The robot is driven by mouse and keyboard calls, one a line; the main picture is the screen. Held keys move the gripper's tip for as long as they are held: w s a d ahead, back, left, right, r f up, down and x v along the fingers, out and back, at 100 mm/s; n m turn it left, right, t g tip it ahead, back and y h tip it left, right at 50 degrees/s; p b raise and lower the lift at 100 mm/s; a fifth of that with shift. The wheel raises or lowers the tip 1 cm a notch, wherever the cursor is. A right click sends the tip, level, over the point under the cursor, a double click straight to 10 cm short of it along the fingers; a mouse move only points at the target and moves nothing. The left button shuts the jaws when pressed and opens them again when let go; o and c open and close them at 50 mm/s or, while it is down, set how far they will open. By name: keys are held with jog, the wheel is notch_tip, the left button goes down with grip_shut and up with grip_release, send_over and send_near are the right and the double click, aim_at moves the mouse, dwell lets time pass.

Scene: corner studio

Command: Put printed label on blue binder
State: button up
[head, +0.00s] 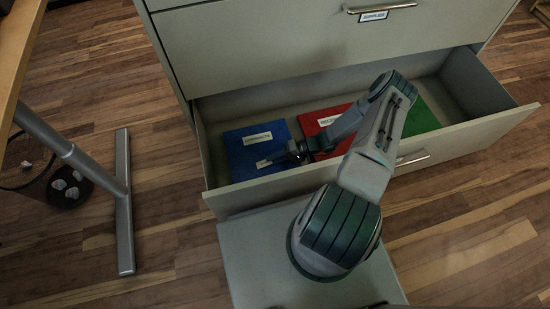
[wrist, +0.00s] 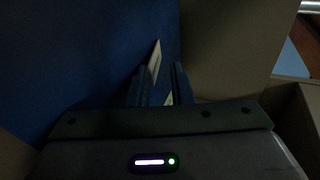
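The blue binder (head: 240,158) lies flat in the open drawer at its left end. A white label strip with print (head: 257,138) is on its upper part. A smaller pale label (head: 263,164) shows on the binder's lower part, right at the tips of my gripper (head: 276,157). In the wrist view the fingers (wrist: 160,75) stand apart, with a gap between them. A thin white strip (wrist: 155,60) shows in that gap near the left finger, over the blue surface (wrist: 80,60). I cannot tell whether it touches a finger.
A red binder (head: 310,122), partly hidden by my arm, and a green binder (head: 421,118) lie farther right in the drawer (head: 222,202). The cabinet (head: 250,50) rises behind. A desk leg (head: 122,200) and wastebasket (head: 45,190) with crumpled paper stand left.

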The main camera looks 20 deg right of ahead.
jog(key=shift+r, duration=0.1)
jog(key=shift+d+r, duration=0.15)
jog(key=shift+d, duration=0.1)
jog(key=p+v, duration=0.3)
jog(key=v, duration=0.8)
notch_tip(320, 180, up, 13)
jog(key=w+n+g+h, duration=0.2)
jog(key=g+h, duration=0.1)
jog(key=g, duration=0.1)
jog(key=s+a+r+h, duration=0.2)
jog(key=a+r+h, duration=0.1)
jog(key=r, duration=0.6)
jog(key=s+a+r+h, duration=0.2)
jog(key=r, duration=0.6)
jog(key=s+a+r+h, duration=0.2)
jog(key=a+r+h, duration=0.1)
jog(key=r, duration=0.6)
jog(key=s+a+r+t+h, duration=0.2)
jog(key=s+a+r+t, duration=0.1)
jog(key=s+r, duration=0.4)
jog(key=shift+s+t, duration=0.3)
jog(key=shift+s, duration=0.95)
